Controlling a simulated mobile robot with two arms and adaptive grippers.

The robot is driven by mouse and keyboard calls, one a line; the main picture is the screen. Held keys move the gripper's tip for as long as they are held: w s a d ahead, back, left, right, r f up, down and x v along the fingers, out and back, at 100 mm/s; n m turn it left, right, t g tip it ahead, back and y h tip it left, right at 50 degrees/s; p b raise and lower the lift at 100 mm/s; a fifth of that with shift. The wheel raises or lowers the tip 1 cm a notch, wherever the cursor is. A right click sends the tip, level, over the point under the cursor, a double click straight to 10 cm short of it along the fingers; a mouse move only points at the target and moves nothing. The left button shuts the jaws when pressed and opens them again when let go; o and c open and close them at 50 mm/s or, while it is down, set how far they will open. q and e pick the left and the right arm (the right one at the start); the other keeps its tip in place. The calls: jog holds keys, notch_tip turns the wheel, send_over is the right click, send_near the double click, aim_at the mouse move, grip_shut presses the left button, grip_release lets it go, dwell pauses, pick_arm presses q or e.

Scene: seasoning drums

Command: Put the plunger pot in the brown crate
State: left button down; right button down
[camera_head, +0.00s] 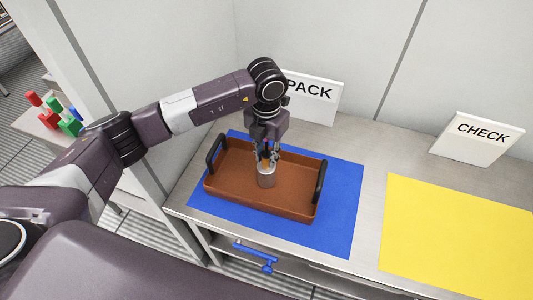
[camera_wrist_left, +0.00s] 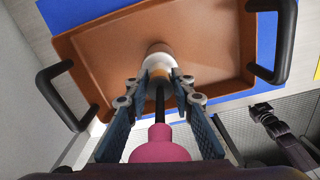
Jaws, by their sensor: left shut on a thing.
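The plunger pot (camera_head: 266,178) is a pale cylinder, upright within the outline of the brown crate (camera_head: 230,188). I cannot tell whether its base touches the crate floor. In the left wrist view the pot (camera_wrist_left: 157,54) shows a white body, an orange-tan collar, a black rod and a pink knob. My left gripper (camera_head: 265,155) points down over the crate and is shut on the pot's upper part. Its fingers (camera_wrist_left: 160,95) stand on both sides of the pot. The crate is otherwise empty in view. My right gripper does not show in the head view.
The crate has black handles (camera_head: 319,183) at both ends and sits on a blue mat (camera_head: 343,205). A PACK sign (camera_head: 315,98) stands behind. A yellow mat (camera_head: 460,235) and a CHECK sign (camera_head: 477,139) are at the right. Red and green items (camera_head: 68,124) stand far left.

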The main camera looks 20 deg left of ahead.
pick_arm(q)
jog(key=shift+f, duration=0.15)
jog(key=shift+d+f, duration=0.1)
jog(key=shift+f, duration=0.05)
jog(key=c, duration=2.1)
grip_release()
jog(key=shift+f+b, duration=0.1)
jog(key=shift+b, duration=0.2)
jog(key=o, duration=0.4)
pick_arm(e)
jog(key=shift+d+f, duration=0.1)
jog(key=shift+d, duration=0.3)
pick_arm(q)
jog(key=shift+o, duration=0.2)
jog(key=shift+r, duration=0.25)
jog(key=shift+w+r, duration=0.1)
jog(key=shift+r, duration=0.25)
notch_tip(320, 180, up, 10)
jog(key=b, duration=0.3)
jog(key=shift+r+b, duration=0.25)
jog(key=shift+b, duration=0.05)
jog(key=shift+r, duration=0.4)
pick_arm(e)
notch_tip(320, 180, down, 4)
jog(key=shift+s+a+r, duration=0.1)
